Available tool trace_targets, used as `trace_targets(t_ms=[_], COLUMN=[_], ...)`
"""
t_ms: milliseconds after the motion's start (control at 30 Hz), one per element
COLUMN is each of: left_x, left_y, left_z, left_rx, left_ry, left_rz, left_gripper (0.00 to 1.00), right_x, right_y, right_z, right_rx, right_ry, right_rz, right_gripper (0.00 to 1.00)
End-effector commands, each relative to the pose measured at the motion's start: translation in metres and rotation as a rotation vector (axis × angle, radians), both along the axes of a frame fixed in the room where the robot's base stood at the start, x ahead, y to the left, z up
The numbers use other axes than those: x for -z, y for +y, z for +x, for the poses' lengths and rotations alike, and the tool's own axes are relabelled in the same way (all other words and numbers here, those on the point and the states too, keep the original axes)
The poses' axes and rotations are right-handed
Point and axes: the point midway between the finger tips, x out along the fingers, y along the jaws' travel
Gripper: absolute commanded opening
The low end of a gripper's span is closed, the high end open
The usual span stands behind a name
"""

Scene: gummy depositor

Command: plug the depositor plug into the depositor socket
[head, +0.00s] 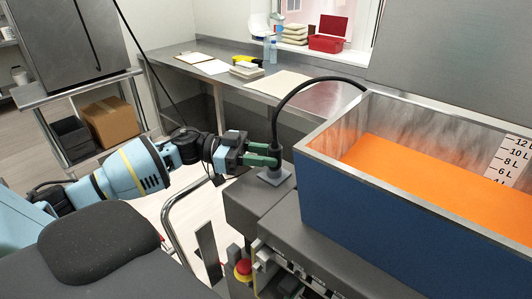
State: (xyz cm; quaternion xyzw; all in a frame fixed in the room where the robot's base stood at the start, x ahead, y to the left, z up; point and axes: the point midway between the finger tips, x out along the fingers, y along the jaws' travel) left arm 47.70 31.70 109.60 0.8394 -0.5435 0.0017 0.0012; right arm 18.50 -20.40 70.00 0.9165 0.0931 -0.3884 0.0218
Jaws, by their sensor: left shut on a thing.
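The depositor plug (276,150) is a dark upright piece with a thick black cable curving from its top toward the hopper's back. My left gripper (265,155) comes in from the left, its green fingers shut on the plug. The plug stands roughly upright right at the socket's top. I cannot tell whether it is seated in it or just above. My right gripper is not in view.
The blue hopper (385,227) with orange filling stands close to the right of the socket. A red stop button (243,267) is on the machine's front below. A steel bench (190,67) with papers and bottles runs behind. A cardboard box (110,120) sits on a rack at left.

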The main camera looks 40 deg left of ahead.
Motion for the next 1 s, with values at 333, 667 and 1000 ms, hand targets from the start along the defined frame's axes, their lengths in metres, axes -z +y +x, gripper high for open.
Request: trace_targets(t_ms=[333,667,1000], left_x=[0.0,0.0,0.003], left_y=[0.0,0.0,0.043], left_z=[0.0,0.0,-0.019], left_rx=[0.0,0.0,-0.003], left_ry=[0.0,0.0,0.008], left_rz=[0.0,0.001,0.004], left_gripper=[0.52,0.54,0.54], right_x=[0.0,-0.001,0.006], right_y=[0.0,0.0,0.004], right_z=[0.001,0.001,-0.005], right_rx=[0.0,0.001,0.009], right_ry=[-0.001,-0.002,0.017], right_rz=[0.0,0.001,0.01], right_gripper=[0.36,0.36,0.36])
